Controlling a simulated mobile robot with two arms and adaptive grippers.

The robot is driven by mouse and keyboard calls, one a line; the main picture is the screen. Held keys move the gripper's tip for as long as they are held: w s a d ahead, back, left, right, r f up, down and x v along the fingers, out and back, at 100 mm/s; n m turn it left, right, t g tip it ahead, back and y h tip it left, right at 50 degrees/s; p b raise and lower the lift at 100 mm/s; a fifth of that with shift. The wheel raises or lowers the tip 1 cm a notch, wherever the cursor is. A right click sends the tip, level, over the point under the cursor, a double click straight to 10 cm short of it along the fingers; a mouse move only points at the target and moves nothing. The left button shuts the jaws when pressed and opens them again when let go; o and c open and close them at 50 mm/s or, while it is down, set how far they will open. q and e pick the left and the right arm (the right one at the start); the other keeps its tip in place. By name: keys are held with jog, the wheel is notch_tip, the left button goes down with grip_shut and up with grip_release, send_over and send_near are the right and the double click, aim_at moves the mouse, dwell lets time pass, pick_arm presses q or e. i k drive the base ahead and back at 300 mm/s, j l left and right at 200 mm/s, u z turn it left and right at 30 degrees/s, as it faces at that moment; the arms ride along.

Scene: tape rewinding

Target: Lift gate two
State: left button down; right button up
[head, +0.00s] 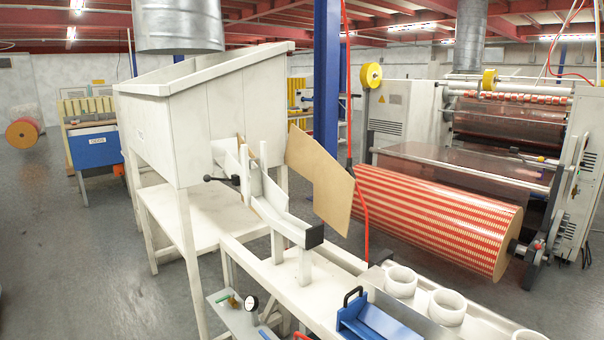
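A white hopper (205,115) on legs stands left of centre, with an opening low in its right side. A white sloping chute (280,215) leads from that opening to a black end block (314,236). A black-knobbed lever (222,180) sticks out to the left beside the opening. A flat tan panel (320,180) stands tilted behind the chute. Upright white boards (244,170) stand at the chute's upper end. No part is labelled as gate two, so I cannot tell which one it is. Neither of my grippers is in view.
A white bench (345,280) runs below the chute. It bears white cups (401,281) and a blue device (375,325) with a black handle. A small gauge (251,303) sits at the front. A red-striped roll (430,215) and machine stand right. Grey floor (85,270) is clear at left.

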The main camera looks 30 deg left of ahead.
aim_at(255, 184)
jog(key=i+j, duration=0.95)
jog(key=j, duration=0.15)
